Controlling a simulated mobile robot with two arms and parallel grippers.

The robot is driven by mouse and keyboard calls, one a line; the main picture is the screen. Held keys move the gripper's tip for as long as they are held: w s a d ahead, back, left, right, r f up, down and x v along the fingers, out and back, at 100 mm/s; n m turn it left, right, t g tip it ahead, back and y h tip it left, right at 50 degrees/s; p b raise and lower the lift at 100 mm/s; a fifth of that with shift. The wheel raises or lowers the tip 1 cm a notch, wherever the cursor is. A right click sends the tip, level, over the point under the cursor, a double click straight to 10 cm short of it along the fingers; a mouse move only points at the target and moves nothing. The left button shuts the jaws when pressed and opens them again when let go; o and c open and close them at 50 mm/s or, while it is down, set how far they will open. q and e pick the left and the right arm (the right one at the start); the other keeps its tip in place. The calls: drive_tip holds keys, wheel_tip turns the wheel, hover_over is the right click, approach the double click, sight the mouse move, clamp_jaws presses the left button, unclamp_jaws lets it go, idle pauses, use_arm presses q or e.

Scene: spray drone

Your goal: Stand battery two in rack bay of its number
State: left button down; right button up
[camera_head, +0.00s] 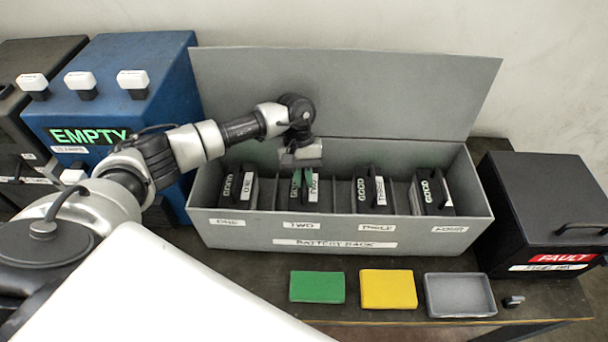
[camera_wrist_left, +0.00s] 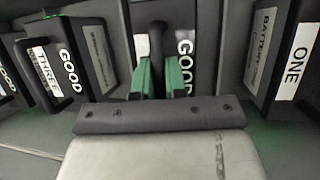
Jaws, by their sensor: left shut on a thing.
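Battery two (camera_head: 312,195) is a black block with a green GOOD mark and a white label. It is upright in the bay labelled TWO of the grey battery rack (camera_head: 260,232). My left gripper (camera_head: 303,176) reaches down over it from above. In the left wrist view, the green fingertips (camera_wrist_left: 165,78) are shut on the black handle of battery two (camera_wrist_left: 188,50). I cannot tell whether its base touches the bay floor, which the rack's front wall hides. My right gripper is not in view.
Batteries one (camera_head: 239,188), three (camera_head: 371,190) and four (camera_head: 432,192) stand in their bays, with thin dividers between. The rack's lid (camera_head: 400,95) is up behind. A blue charger (camera_head: 150,100) stands left, a black FAULT box (camera_head: 550,215) right.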

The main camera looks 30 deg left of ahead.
use_arm(q)
drive_tip(key=c, duration=1.5)
unclamp_jaws()
drive_tip(key=o, duration=0.3)
drive_tip(key=shift+s, duration=0.1)
drive_tip(key=shift+o, duration=0.2)
drive_tip(key=shift+r, duration=0.1)
drive_tip(key=shift+w+a+r, duration=0.1)
drive_tip(key=shift+w+r, duration=0.05)
drive_tip(key=shift+w, duration=0.05)
drive_tip(key=b+v, duration=0.2)
drive_tip(key=v, duration=0.5)
drive_tip(key=shift+b, duration=0.4)
drive_tip(key=shift+s+r, duration=0.1)
drive_tip(key=shift+s, duration=0.05)
